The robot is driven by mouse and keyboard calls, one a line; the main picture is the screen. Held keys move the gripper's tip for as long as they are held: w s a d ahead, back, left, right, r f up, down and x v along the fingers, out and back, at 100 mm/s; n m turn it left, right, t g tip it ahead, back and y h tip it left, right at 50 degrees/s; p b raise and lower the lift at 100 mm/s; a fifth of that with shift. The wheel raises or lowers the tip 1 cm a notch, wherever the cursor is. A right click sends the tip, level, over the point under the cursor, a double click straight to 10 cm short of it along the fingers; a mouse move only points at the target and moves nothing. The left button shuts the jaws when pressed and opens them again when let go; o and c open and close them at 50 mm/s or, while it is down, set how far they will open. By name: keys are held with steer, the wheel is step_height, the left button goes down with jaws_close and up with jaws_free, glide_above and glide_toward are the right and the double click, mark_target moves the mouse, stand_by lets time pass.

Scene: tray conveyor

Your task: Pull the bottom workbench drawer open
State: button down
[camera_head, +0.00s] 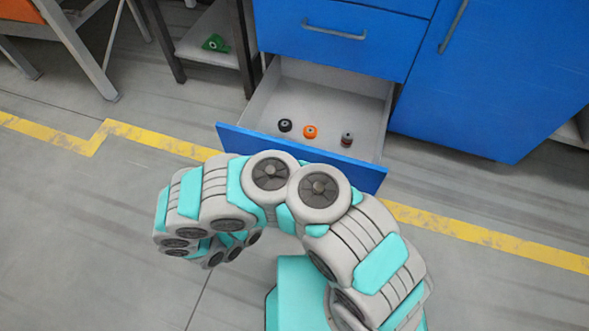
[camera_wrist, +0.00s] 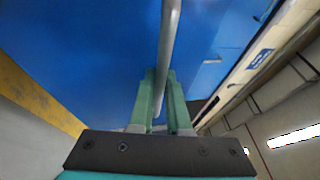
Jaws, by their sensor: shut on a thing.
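The bottom drawer (camera_head: 300,157) of the blue workbench stands pulled well out in the head view, its grey inside open to the top. Three small round parts lie in it: a black one (camera_head: 285,125), an orange one (camera_head: 310,131) and a grey-brown one (camera_head: 347,139). In the wrist view my gripper (camera_wrist: 161,100) is shut on the drawer's grey bar handle (camera_wrist: 168,50), with the blue drawer front (camera_wrist: 90,50) behind it. My arm hides the gripper and this handle in the head view.
A closed blue drawer (camera_head: 335,40) with a bar handle is above the open one. A blue cabinet door (camera_head: 500,85) is to the right. A dark-legged shelf with a green part (camera_head: 215,43) stands at left. Yellow tape (camera_head: 160,141) crosses the mostly clear floor.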

steer(key=c, duration=0.9)
jaws_free()
steer(key=shift+a, duration=0.1)
steer(key=v, duration=0.7)
steer(key=shift+s+a+f, duration=0.15)
steer(key=shift+s+a, duration=0.05)
steer(key=shift+s, duration=0.1)
